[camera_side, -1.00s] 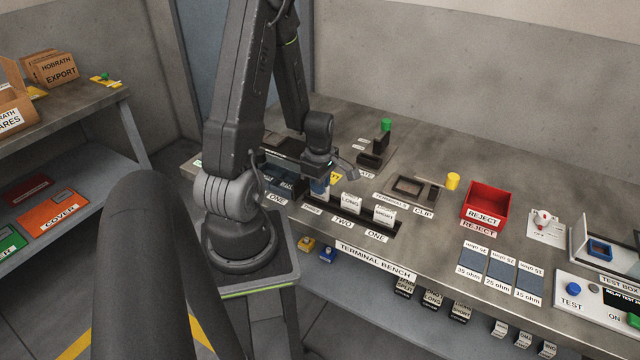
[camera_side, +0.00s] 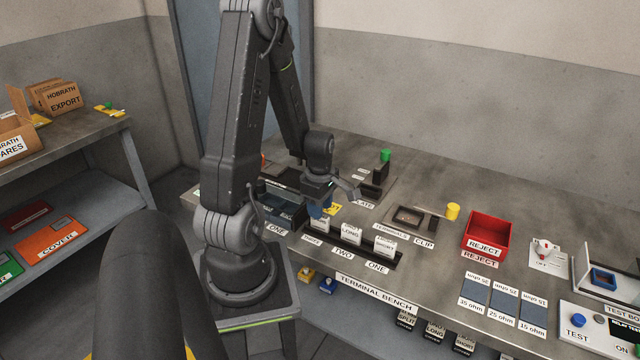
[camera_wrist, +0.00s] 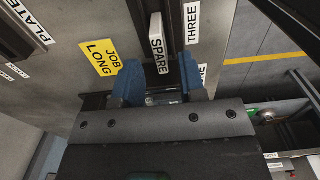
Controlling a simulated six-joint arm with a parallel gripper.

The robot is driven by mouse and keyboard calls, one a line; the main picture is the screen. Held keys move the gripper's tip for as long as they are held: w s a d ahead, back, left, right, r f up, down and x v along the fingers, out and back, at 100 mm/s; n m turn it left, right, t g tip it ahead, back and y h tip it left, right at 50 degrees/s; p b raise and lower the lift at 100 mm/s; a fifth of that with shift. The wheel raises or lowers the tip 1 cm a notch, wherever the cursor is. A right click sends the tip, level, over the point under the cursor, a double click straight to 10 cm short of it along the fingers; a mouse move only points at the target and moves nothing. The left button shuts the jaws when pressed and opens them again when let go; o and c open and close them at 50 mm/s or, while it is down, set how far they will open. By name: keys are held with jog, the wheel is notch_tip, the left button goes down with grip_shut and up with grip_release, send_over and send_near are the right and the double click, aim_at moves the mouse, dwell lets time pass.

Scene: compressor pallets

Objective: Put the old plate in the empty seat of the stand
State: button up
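My gripper (camera_wrist: 160,85) has two blue fingers, spread apart and empty, over the left end of the black stand (camera_side: 391,261). A plate labelled SPARE (camera_wrist: 157,43) stands upright beyond the fingertips, in line with their gap, beside the THREE label (camera_wrist: 192,22). In the side view the SPARE plate (camera_side: 320,224) is partly hidden by my gripper (camera_side: 322,207). LONG (camera_side: 350,233) stands at TWO and SHORT (camera_side: 385,245) at ONE. No plate is marked old, and all three visible seats hold plates.
A yellow JOB LONG card (camera_wrist: 101,57) lies beside the stand. The terminals fixture (camera_side: 408,216), a yellow cylinder (camera_side: 452,211) and red reject bin (camera_side: 488,233) are to the right. A black fixture with a green knob (camera_side: 385,155) stands behind.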

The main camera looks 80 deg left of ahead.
notch_tip(320, 180, up, 9)
jog(key=w+d+r+m+t+y, duration=0.1)
jog(key=w+d+r+m, duration=0.1)
jog(key=d+r+m, duration=0.3)
jog(key=w+d+r+m+t, duration=0.1)
jog(key=w+d+r+m, duration=0.2)
jog(key=d+m, duration=0.4)
jog(key=s+d+r+m+t, duration=0.1)
jog(key=s+d+r+m, duration=0.1)
jog(key=d+m, duration=0.4)
jog(key=s+d+r+m+t+h, duration=0.1)
jog(key=s+d+r+m+t, duration=0.1)
jog(key=d+m, duration=0.5)
notch_tip(320, 180, up, 3)
jog(key=shift+s+f+m+t, duration=0.25)
jog(key=shift+s+m, duration=0.2)
jog(key=shift+m, duration=0.55)
